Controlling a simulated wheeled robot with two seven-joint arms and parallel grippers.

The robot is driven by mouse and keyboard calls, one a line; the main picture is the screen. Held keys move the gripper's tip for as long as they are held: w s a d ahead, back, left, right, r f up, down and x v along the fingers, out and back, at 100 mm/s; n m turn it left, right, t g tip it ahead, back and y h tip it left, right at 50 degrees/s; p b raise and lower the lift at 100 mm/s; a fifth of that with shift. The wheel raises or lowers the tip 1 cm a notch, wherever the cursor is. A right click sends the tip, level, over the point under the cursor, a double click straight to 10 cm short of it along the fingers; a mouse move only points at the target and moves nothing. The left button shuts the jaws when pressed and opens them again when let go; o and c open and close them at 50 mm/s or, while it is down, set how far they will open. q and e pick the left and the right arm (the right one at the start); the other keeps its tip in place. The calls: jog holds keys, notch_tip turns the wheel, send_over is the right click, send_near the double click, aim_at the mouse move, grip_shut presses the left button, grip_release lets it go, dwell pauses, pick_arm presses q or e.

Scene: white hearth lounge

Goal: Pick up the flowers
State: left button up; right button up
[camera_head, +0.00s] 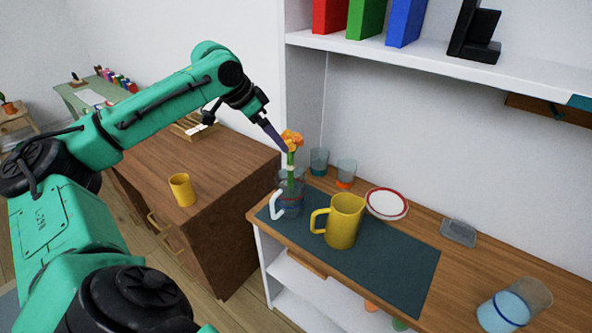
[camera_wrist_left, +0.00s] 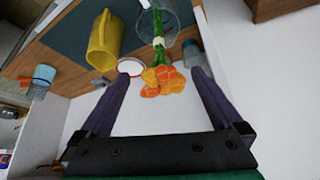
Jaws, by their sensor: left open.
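The flowers (camera_head: 292,139) have orange heads and green stems with a white band. They stand upright in a clear glass jug (camera_head: 291,205) with a white handle on the shelf's left end. My left gripper (camera_head: 283,147) is at the flower heads, coming from the upper left. In the left wrist view, its two dark purple fingers (camera_wrist_left: 161,71) are apart, with the orange blooms (camera_wrist_left: 163,80) seen between them. I cannot tell whether a finger touches them. My right gripper is not in view.
A yellow jug (camera_head: 345,221) stands right beside the glass jug on a dark mat (camera_head: 397,268). Behind are two glasses (camera_head: 319,161) and a red-rimmed plate (camera_head: 387,203). An upper shelf (camera_head: 400,57) overhangs at the back. A yellow cup (camera_head: 182,190) stands on the brown cabinet.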

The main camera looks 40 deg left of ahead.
aim_at(290, 156)
pick_arm(q)
jog(key=x, duration=0.3)
jog(key=shift+w+f+p, duration=0.25)
jog(key=shift+f+p, duration=0.05)
jog(key=shift+p, duration=0.1)
jog(key=p+x, duration=0.1)
jog(key=x, duration=0.4)
jog(key=shift+d+f+p, duration=0.2)
jog(key=shift+f+p, duration=0.1)
jog(key=shift+p, duration=0.1)
jog(key=shift+w+a+f, duration=0.1)
jog(key=shift+w+f, duration=0.05)
jog(key=shift+f, duration=0.2)
jog(key=c, duration=1)
jog(key=shift+r, duration=0.1)
grip_shut()
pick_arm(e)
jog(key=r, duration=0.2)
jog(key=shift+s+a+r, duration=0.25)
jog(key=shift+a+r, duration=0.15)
